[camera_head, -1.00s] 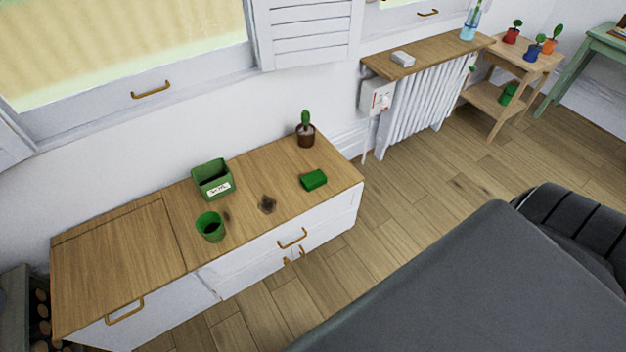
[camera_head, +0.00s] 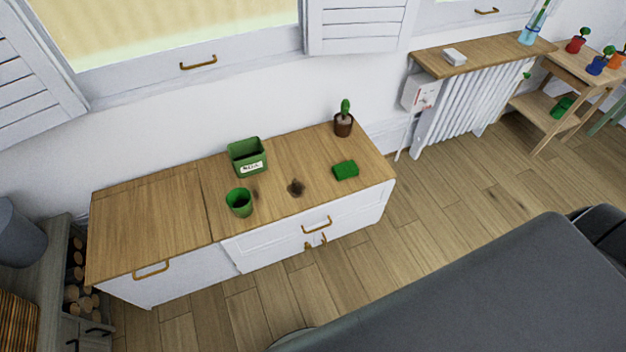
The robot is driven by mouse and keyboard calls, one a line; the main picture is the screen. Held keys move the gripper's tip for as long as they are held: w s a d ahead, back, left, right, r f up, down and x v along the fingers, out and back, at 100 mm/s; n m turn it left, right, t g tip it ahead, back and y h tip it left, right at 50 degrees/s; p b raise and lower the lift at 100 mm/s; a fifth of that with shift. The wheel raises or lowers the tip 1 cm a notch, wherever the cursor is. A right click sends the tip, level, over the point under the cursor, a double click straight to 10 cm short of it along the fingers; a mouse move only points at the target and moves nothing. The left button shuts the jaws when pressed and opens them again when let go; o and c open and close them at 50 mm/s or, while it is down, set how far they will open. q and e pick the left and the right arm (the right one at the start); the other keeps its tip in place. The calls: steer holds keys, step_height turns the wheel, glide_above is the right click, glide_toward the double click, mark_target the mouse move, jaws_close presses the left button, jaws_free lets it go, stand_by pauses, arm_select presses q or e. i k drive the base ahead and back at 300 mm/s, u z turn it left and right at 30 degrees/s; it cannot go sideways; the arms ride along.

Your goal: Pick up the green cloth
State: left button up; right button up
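A small folded green cloth (camera_head: 345,170) lies on the wooden top of the white cabinet (camera_head: 150,217), near its right end and front edge. It sits in front of a potted cactus and to the right of a dark stain on the wood. Another green item (camera_head: 562,107) sits on the lower shelf of the plant stand at the far right; it is too small to tell what it is. Neither of my grippers shows in the head view.
A green box (camera_head: 247,156), a green cup (camera_head: 239,202) and a potted cactus (camera_head: 343,120) stand on the cabinet. A dark grey surface (camera_head: 470,285) fills the lower right. A radiator (camera_head: 460,112) with a wooden shelf is against the wall. Wood floor lies between.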

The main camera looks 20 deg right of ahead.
mark_target(343, 171)
steer(key=u, duration=3.15)
steer(key=k, duration=1.75)
steer(key=z, duration=1.9)
